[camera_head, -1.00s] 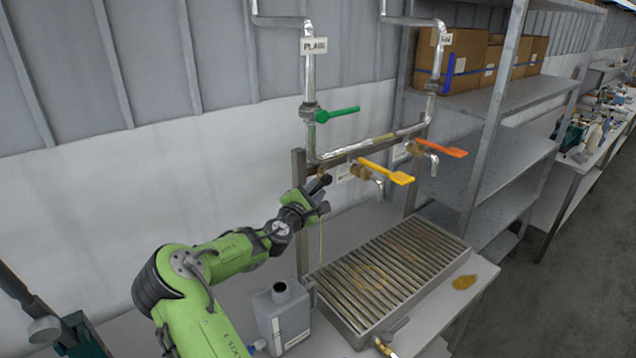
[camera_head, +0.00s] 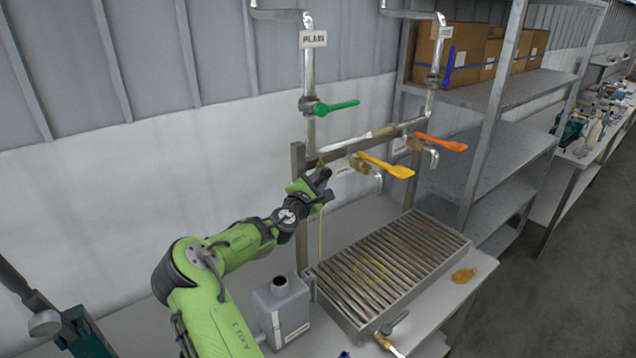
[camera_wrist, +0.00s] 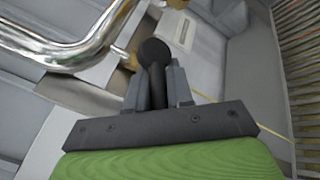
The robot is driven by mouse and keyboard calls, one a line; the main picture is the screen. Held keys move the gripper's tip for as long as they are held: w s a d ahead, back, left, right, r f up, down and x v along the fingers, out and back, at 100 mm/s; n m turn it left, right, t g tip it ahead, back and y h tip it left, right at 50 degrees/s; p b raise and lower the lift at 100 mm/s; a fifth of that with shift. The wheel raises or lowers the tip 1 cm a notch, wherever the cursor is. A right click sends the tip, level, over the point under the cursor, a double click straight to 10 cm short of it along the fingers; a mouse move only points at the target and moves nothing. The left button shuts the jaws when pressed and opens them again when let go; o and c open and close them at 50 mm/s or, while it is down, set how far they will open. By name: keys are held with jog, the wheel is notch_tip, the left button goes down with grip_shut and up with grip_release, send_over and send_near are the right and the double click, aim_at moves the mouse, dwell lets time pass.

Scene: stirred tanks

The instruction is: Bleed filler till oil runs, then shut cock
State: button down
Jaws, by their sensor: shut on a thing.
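My gripper (camera_head: 314,187) is at the left end of the pipe manifold, below the green-handled valve. In the wrist view my gripper (camera_wrist: 156,85) is shut on a black ball-ended lever (camera_wrist: 153,52), beside a bright bent pipe (camera_wrist: 70,55) and a small brass fitting (camera_wrist: 127,60). A thin yellowish line (camera_head: 321,235) hangs below the gripper; it also shows in the wrist view (camera_wrist: 250,120). I cannot tell whether it is running oil or a fixed tube. The green handle (camera_head: 338,106), yellow handle (camera_head: 387,166) and orange handle (camera_head: 441,142) sit on the pipework.
A grey jug (camera_head: 284,312) with an open neck stands left of the slatted drip tray (camera_head: 345,327). A brown puddle (camera_head: 464,275) lies on the bench right of the tray. Shelving (camera_head: 500,155) with cardboard boxes (camera_head: 466,55) stands behind at the right.

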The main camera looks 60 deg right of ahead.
jog(key=n+h+b, duration=0.1)
jog(key=b, duration=0.2)
jog(key=n+t+h+b, duration=0.1)
jog(key=b, duration=0.2)
jog(key=f+n+h+b, duration=0.1)
jog(key=h+b, duration=0.1)
jog(key=b, duration=0.1)
jog(key=shift+s+d+t, duration=0.2)
jog(key=shift+d+t, duration=0.2)
jog(key=shift+r+n, duration=0.1)
jog(key=shift+n, duration=0.2)
jog(key=c, duration=1.4)
grip_release()
